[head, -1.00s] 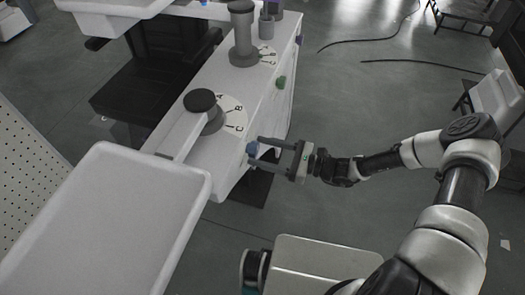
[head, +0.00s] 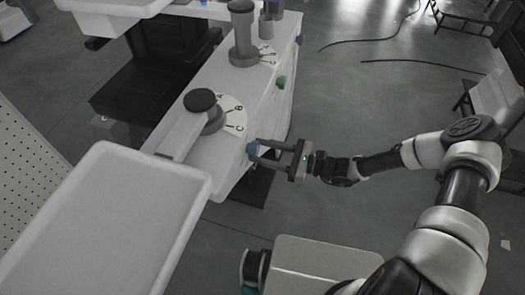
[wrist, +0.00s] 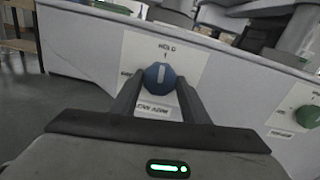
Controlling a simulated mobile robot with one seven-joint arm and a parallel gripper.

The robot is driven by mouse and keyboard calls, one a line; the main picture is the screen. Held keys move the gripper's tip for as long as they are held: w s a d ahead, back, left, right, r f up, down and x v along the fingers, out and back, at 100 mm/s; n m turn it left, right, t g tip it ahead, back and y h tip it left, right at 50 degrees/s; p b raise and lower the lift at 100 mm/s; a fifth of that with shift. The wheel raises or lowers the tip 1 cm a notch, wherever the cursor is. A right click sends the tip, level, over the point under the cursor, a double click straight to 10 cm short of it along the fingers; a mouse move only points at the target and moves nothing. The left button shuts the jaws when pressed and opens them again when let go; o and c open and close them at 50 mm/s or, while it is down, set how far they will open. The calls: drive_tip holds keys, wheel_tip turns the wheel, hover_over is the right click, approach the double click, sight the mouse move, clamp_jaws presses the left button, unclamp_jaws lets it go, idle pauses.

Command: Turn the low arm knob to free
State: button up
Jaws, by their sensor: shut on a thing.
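The low arm knob (head: 252,148) is a blue round knob on the side face of the white cabinet. In the wrist view the blue knob (wrist: 158,75) sits on a white label plate (wrist: 178,50), with HOLD above it and LOW ARM below, partly covered. The text at the left is partly hidden by a finger. The white mark on the knob points up, toward HOLD. My gripper (head: 259,150) reaches it from the right, its fingers on either side of the knob. In the wrist view my gripper (wrist: 160,80) is shut on it.
A green knob (head: 281,82) and a purple knob (head: 300,40) sit farther along the same face. Above is the white cabinet top with a grey column (head: 203,100) by an A-B-C dial (head: 235,116). A white tray (head: 105,225) extends at left.

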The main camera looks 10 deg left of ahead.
drive_tip(key=n, duration=0.4)
drive_tip(key=n+b, duration=0.1)
drive_tip(key=n, duration=0.3)
drive_tip(key=shift+n, duration=0.4)
drive_tip(key=n, duration=0.7)
drive_tip(key=shift+n+b, duration=0.3)
drive_tip(key=shift+b, duration=0.1)
drive_tip(key=shift+n, duration=0.3)
drive_tip(key=o, duration=1.1)
drive_tip(key=shift+c, duration=0.2)
drive_tip(key=s+d, duration=0.1)
drive_tip(key=d, duration=1.6)
drive_tip(key=shift+s+d, duration=0.2)
